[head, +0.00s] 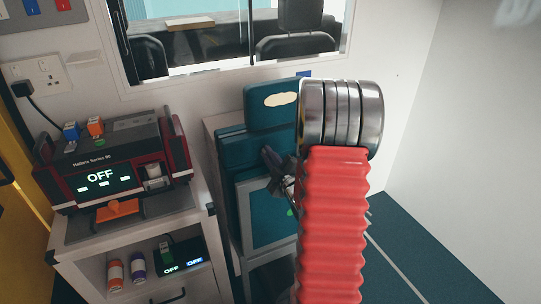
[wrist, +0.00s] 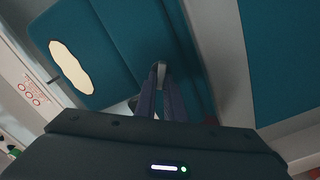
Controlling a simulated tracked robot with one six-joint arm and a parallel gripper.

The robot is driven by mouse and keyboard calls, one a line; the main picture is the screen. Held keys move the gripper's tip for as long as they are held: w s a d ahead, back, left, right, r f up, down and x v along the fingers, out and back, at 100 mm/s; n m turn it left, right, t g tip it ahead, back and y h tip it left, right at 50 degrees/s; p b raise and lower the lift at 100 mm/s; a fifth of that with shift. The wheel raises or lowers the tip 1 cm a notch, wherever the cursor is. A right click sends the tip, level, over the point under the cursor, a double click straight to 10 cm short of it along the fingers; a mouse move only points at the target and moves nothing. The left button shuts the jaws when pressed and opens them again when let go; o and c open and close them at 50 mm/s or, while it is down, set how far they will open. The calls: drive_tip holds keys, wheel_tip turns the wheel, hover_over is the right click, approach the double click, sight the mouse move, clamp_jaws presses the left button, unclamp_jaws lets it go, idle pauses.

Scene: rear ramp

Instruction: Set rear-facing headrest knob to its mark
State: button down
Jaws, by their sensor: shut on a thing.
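The rear-facing seat is teal, with its headrest (head: 262,117) at the top in the head view. The headrest carries a cream oval patch and also shows at upper left in the wrist view (wrist: 104,72). My gripper (head: 272,160) is at the seat back just below the headrest, partly hidden by my red-sleeved arm. In the wrist view my gripper's fingers (wrist: 160,72) are close together around a small grey piece (wrist: 161,76), which seems to be the headrest knob. The fingers hide most of it. I cannot make out its mark or its angle.
A cabinet (head: 82,231) stands left of the seat, with a dark red device (head: 105,160) reading OFF on top. Bottles (head: 138,267) and a smaller unit (head: 180,256) sit on its shelf. A window is behind. Dark teal floor (head: 425,262) is clear at right.

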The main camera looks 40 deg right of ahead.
drive_tip(key=n, duration=0.6)
drive_tip(key=shift+w+a+f+n, duration=0.15)
drive_tip(key=shift+w+a+n, duration=0.05)
drive_tip(key=shift+n, duration=0.2)
drive_tip(key=c, duration=1.8)
unclamp_jaws()
drive_tip(key=shift+a, duration=0.1)
drive_tip(key=shift+c, duration=0.2)
drive_tip(key=shift+f, duration=0.1)
drive_tip(key=shift+f, duration=0.15)
drive_tip(key=shift+s+a+f, duration=0.1)
drive_tip(key=shift+s, duration=0.05)
